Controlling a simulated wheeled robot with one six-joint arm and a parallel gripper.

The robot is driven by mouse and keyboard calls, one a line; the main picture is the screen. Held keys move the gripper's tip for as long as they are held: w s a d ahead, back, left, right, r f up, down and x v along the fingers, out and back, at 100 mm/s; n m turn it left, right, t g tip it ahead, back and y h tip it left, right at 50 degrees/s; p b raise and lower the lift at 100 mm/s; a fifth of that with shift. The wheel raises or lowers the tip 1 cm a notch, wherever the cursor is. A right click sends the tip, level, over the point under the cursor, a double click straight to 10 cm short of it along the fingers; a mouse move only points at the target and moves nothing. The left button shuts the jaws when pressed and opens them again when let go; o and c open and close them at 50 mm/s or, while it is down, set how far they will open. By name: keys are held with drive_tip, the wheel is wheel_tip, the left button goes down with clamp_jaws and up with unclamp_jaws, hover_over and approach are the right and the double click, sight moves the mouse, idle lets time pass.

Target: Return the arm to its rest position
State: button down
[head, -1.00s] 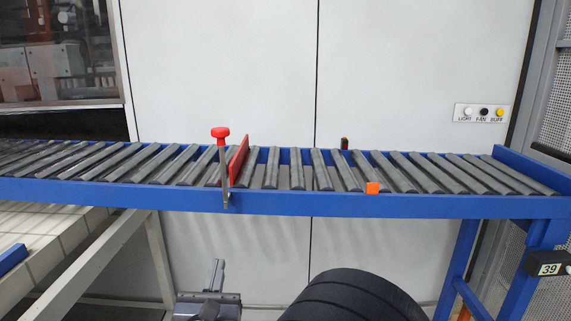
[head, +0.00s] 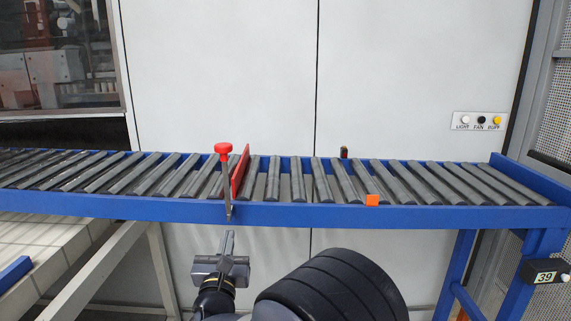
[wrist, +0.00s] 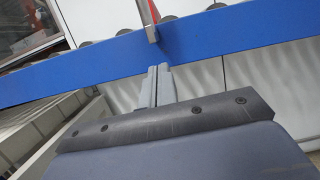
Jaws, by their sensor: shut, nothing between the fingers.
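My gripper (head: 228,242) is in front of the roller conveyor, just below its blue front rail in the head view. In the wrist view my gripper (wrist: 157,86) has its two grey fingers together, with nothing between them. The conveyor (head: 400,217) runs across the picture with grey rollers and a blue frame. It carries no board. My dark ribbed arm part shows at the bottom of the head view.
A red stop plate (head: 240,172) and a red-knobbed lever (head: 223,149) stand on the conveyor above my gripper. A white slatted surface (head: 40,240) lies lower left. A box marked 39 (head: 545,277) is at right.

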wheel_tip(320, 180, down, 7)
drive_tip(key=b, duration=0.1)
drive_tip(key=v, duration=0.9)
drive_tip(key=shift+s+d, duration=0.2)
drive_tip(key=shift+s, duration=0.25)
drive_tip(key=shift+r, duration=0.1)
